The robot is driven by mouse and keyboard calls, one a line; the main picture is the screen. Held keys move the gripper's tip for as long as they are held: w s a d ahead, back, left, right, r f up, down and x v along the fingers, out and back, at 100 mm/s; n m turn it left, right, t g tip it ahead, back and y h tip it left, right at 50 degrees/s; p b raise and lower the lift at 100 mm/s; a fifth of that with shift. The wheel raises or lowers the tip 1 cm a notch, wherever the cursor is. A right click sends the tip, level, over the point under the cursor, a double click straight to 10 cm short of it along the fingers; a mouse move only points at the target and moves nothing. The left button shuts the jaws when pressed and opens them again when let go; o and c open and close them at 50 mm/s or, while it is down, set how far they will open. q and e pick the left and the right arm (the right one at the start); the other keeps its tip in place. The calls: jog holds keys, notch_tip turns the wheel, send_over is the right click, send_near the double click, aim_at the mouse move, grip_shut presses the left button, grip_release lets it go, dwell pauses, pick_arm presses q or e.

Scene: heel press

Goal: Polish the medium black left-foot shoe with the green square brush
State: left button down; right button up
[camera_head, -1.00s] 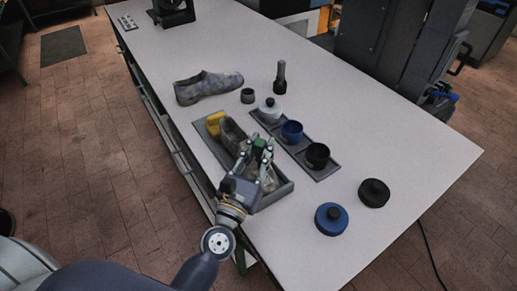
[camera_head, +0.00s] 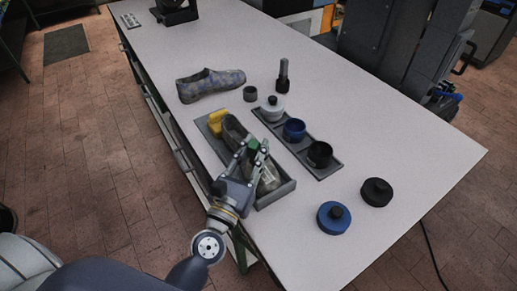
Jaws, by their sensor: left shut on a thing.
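My left gripper (camera_head: 252,150) is shut on a green brush (camera_head: 251,144), most of which its fingers hide. The gripper and brush are over a dark shoe (camera_head: 236,133) that lies in a grey tray (camera_head: 283,191). I cannot tell whether the brush touches the shoe. The shoe's near part looks greyish and is partly behind the fingers. A second shoe (camera_head: 211,86), mottled grey-blue, stands on the table beyond the tray. My right gripper is not in view.
A yellow block (camera_head: 216,122) sits at the tray's far end. A rack (camera_head: 327,169) holds white, blue and black jars. Blue (camera_head: 333,218) and black (camera_head: 376,192) lids lie at right. A dark-handled tool (camera_head: 283,75) and a small grey cup (camera_head: 250,93) stand behind.

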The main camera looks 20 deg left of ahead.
pick_arm(q)
jog(key=shift+r, duration=0.15)
jog(key=shift+w+d+p, duration=0.3)
jog(key=shift+w+d, duration=0.2)
jog(key=shift+w, duration=0.15)
jog(key=shift+s+a+b, duration=0.4)
jog(key=shift+s+a, duration=0.1)
jog(key=shift+s, duration=0.15)
jog(key=shift+w+d, duration=0.45)
jog(key=shift+w, duration=0.1)
jog(key=shift+w+d+f+p, duration=0.2)
jog(key=shift+w+d+p, duration=0.1)
jog(key=shift+w+d, duration=0.3)
jog(key=shift+a, duration=0.1)
dwell(1.0)
